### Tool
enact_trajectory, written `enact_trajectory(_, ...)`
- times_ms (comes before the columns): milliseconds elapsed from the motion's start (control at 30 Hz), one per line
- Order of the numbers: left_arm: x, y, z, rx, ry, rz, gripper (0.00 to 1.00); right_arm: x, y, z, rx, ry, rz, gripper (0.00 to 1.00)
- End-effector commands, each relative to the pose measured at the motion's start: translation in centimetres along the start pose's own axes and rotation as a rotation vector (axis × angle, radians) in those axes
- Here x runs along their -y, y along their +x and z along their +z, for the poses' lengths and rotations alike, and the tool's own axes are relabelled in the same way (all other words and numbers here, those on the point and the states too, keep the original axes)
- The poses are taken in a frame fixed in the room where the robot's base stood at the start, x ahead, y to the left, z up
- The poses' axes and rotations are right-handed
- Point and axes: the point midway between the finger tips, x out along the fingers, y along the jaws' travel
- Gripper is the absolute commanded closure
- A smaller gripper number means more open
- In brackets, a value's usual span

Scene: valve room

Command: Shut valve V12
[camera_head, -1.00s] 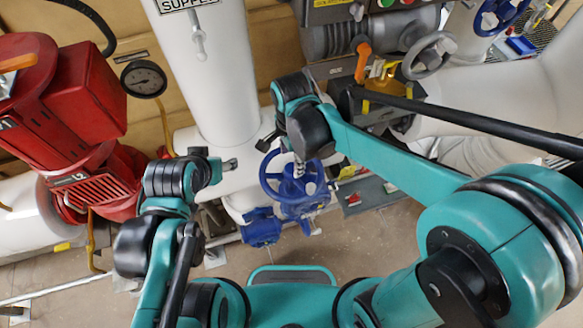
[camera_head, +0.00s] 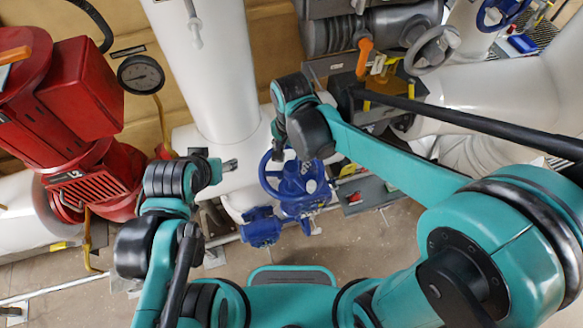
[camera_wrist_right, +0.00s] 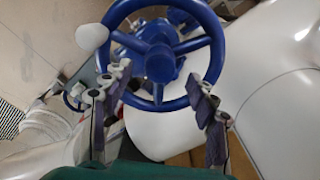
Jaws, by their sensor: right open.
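A blue handwheel valve (camera_head: 312,182) stands beside the white vertical pipe in the head view; no V12 tag is readable on it. My right gripper (camera_head: 284,153) is over the wheel's upper left part, and my arm hides some of the rim. In the right wrist view the blue wheel (camera_wrist_right: 160,62) shows rim, spokes and hub. My right gripper (camera_wrist_right: 160,88) is open, one finger at each side of the lower rim; whether they touch it is unclear. My left gripper (camera_head: 226,166) is left of the wheel, in front of the white pipe, its jaws too small to judge.
The white pipe (camera_head: 205,75) rises behind my grippers. At the upper right are an orange lever (camera_head: 364,55), a grey handwheel (camera_head: 432,49) and another blue handwheel (camera_head: 497,13).

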Motion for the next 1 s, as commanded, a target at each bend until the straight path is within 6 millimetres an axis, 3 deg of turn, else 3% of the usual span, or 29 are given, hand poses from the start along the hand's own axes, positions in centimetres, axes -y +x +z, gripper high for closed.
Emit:
enact_trajectory(500, 0.0, 3.1, 2.2, 0.000, 0.000, 0.000, 0.44, 0.0, 4.7, 0.0, 0.000, 0.001, 0.000, 0.41)
enact_trajectory(767, 0.0, 3.2, 2.3, 0.000, 0.000, 0.000, 0.44, 0.1, 4.8, 0.1, 0.001, 0.000, -0.002, 0.41)
enact_trajectory(800, 0.0, 3.2, 2.3, 0.000, 0.000, 0.000, 0.44, 0.1, 4.8, 0.1, 0.001, 0.000, -0.002, 0.35)
enact_trajectory(1000, 0.0, 3.2, 2.3, 0.000, 0.000, 0.000, 0.44, 0.1, 4.9, 0.1, 0.002, 0.000, -0.003, 0.86)
